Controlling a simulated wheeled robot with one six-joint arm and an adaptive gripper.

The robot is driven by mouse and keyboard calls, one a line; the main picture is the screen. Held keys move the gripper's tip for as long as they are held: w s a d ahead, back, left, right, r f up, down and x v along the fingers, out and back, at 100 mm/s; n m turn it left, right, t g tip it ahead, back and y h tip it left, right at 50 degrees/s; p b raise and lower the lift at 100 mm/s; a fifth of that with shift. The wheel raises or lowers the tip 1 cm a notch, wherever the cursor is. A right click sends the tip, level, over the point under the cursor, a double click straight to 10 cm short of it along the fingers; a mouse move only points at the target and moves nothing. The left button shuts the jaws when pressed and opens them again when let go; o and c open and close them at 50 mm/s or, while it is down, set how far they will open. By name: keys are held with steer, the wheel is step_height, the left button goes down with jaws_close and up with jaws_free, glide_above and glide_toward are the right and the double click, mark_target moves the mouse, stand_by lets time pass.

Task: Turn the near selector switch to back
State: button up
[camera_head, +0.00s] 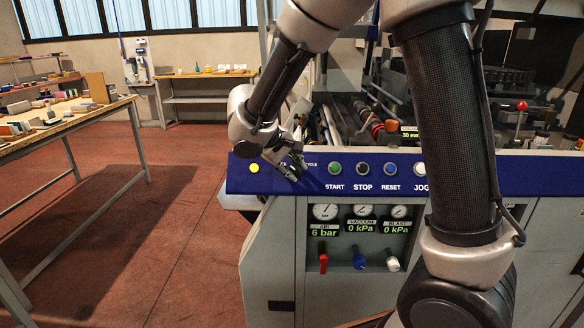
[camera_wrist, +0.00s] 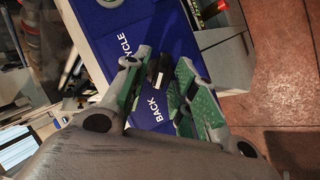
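The selector switch (camera_wrist: 160,68) is a black knob with a white mark on a blue panel, seen in the wrist view. The word BACK lies on the panel on its lower side in the picture, and CYCLE lies up and to the left. My gripper (camera_wrist: 164,78) has green-padded fingers, one on each side of the knob. The fingers are apart, with visible gaps beside the knob; firm contact cannot be seen.
Right of my gripper on the panel are the START (camera_head: 335,168), STOP (camera_head: 363,168) and RESET (camera_head: 391,169) buttons. A yellow lamp (camera_head: 254,168) is to its left. Gauges and coloured valves sit below. The floor left of the machine is clear up to a table (camera_head: 60,128).

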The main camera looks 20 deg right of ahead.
steer(key=shift+r, duration=0.1)
steer(key=v, duration=1.1)
steer(key=shift+s+a+r, duration=0.2)
steer(key=shift+a+r, duration=0.05)
